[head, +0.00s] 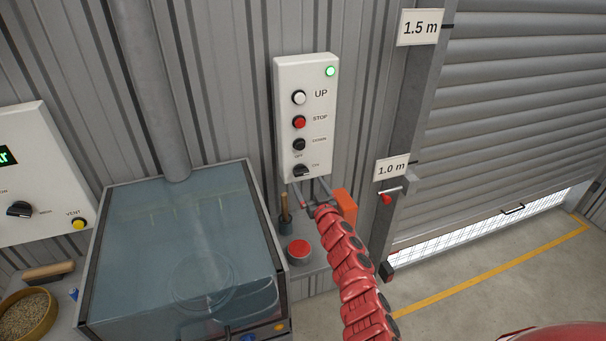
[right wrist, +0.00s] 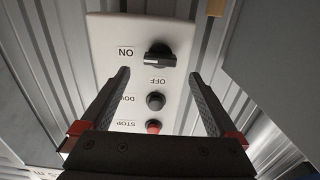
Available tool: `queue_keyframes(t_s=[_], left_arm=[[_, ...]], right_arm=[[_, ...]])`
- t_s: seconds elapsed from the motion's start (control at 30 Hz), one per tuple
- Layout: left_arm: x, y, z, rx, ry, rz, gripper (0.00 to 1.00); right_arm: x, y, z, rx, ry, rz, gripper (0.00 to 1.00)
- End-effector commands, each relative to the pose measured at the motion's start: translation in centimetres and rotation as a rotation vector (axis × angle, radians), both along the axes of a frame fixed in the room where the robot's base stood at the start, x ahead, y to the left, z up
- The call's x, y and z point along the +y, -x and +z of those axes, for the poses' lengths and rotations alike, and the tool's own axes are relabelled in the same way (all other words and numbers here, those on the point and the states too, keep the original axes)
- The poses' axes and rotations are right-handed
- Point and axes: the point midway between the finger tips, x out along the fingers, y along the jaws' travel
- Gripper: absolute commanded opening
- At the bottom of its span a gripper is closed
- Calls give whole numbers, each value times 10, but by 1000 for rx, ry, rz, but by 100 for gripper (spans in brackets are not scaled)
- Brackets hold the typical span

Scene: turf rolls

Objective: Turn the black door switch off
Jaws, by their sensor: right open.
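The black door switch (head: 302,170) is a small rotary knob at the bottom of the white control panel (head: 285,112), below the UP, STOP and DOWN buttons. In the right wrist view the panel (right wrist: 110,40) is upside down. The switch (right wrist: 160,56) has its bar roughly level, with a white mark at the end towards ON; OFF lies to its other side, near the DOWN button. My right gripper (head: 309,190) is open just below the panel, its fingers pointing up. In the wrist view its fingertips (right wrist: 157,73) stand apart either side of the switch, not closed on it. My left gripper is out of view.
A green lamp (head: 330,71) is lit on the panel. A red push button (head: 299,250) and a wooden-handled brush (head: 284,207) stand on the bench below. A glass tank (head: 180,230) is at left. A roller door (head: 515,110) at right is open slightly at the bottom.

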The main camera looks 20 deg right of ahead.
Motion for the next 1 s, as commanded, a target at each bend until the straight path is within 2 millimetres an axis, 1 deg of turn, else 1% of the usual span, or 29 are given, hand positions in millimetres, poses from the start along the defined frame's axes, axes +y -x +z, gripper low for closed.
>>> queue_keyframes(t_s=[0.17, 0.33, 0.43, 0.6, 0.8, 1.0], left_arm=[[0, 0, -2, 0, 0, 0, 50], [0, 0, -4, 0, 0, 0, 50], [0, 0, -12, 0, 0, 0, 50], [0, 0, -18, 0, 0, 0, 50], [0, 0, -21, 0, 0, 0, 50], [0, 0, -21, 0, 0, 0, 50]], right_arm=[[-5, -16, 0, -1, -5, -13, 95], [1, -30, 0, 0, -7, -3, 95], [-2, -39, -4, 0, -10, -9, 95], [-1, -51, -3, -1, -8, -7, 95], [0, -57, -2, 2, -2, -3, 95], [2, -58, -1, 1, -1, -1, 95]])
